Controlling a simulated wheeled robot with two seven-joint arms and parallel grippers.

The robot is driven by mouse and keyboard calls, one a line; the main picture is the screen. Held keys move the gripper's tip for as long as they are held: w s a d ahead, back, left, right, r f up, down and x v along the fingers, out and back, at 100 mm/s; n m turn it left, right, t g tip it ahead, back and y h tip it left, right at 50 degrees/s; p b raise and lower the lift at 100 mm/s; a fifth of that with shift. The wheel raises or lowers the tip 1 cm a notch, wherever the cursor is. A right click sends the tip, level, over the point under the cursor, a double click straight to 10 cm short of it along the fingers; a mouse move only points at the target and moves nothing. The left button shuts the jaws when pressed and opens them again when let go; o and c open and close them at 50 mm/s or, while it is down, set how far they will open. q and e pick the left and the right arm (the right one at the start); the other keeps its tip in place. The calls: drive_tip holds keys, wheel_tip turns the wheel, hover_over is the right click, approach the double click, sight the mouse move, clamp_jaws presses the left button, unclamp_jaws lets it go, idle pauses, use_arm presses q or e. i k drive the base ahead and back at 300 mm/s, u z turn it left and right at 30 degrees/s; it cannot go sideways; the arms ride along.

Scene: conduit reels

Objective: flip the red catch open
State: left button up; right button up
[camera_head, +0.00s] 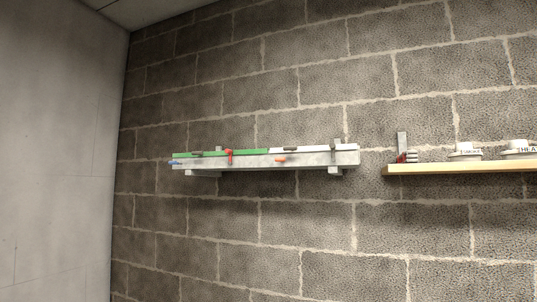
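A small red catch (229,156) stands upright at the front of a grey rail (320,159) mounted on the block wall. A green strip (250,152) runs along the rail's top on the left, and a white strip (298,150) on the right. An orange-red piece (280,160) lies on the rail's front, right of the catch. A blue piece (175,162) is at the rail's left end. The catch is too small to tell whether it is open or closed. Neither of my grippers is in view.
A wooden shelf (460,168) on the right holds white round items with lettering (465,150) and a red-and-grey item (407,156). A plain grey wall (60,150) fills the left. The space in front of and below the rail looks clear.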

sight(227, 151)
drive_tip(key=z, duration=0.4)
drive_tip(key=i, duration=1.35)
drive_tip(key=u, duration=0.75)
